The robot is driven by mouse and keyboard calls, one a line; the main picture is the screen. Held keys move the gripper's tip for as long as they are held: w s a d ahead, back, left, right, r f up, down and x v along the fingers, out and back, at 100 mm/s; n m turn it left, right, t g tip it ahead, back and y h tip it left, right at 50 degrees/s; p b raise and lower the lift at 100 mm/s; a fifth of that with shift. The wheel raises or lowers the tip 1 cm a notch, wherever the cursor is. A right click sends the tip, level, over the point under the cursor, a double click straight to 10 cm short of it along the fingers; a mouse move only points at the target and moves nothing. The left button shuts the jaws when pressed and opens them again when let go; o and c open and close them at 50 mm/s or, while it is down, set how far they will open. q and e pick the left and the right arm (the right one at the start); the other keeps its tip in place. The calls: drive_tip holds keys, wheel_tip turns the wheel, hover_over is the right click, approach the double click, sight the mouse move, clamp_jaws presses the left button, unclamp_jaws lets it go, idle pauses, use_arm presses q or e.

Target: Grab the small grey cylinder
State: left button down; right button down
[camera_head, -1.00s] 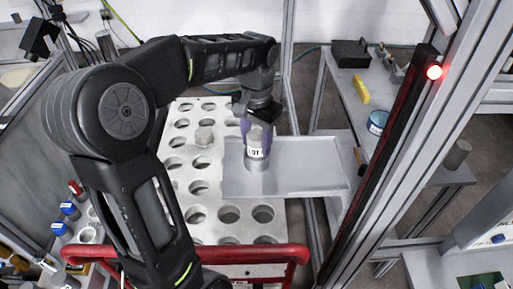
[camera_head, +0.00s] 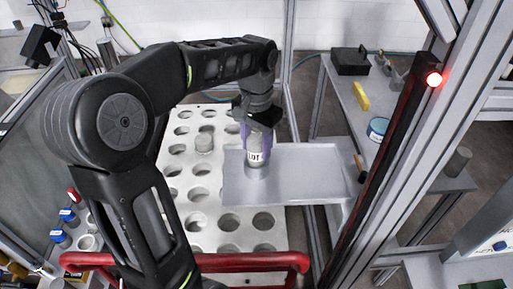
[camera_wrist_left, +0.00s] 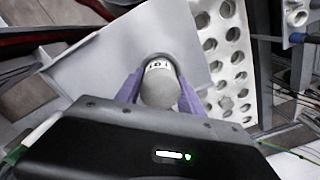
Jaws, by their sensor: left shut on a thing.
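A small grey cylinder (camera_head: 255,158) with a white "LOT" label is upright at the left part of a grey metal tray (camera_head: 310,180). My left gripper (camera_head: 257,145) is shut on it from above, with one purple finger on each side. In the left wrist view the cylinder's round grey top (camera_wrist_left: 158,92) shows between the two purple fingers. I cannot tell whether its base touches the tray. My right gripper is out of view.
The white plate with round holes (camera_head: 178,205) lies left of and under the tray. A red rail (camera_head: 225,259) runs along the front. Metal posts and a dark bar with a red light (camera_head: 434,79) stand at the right. A bench (camera_head: 345,85) behind them holds a yellow block and a blue-rimmed tin.

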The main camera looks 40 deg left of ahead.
use_arm(q)
drive_tip(key=shift+r, duration=0.5)
wheel_tip(320, 180, up, 6)
drive_tip(key=shift+f+p, duration=0.25)
drive_tip(key=shift+p, duration=0.35)
drive_tip(key=w+d+p, duration=0.1)
drive_tip(key=w+d, duration=1)
drive_tip(key=d, duration=0.2)
drive_tip(key=shift+w+d+f, duration=0.15)
drive_tip(key=shift+w+d, duration=0.15)
drive_tip(key=shift+d, duration=0.1)
drive_tip(key=shift+s+f, duration=0.1)
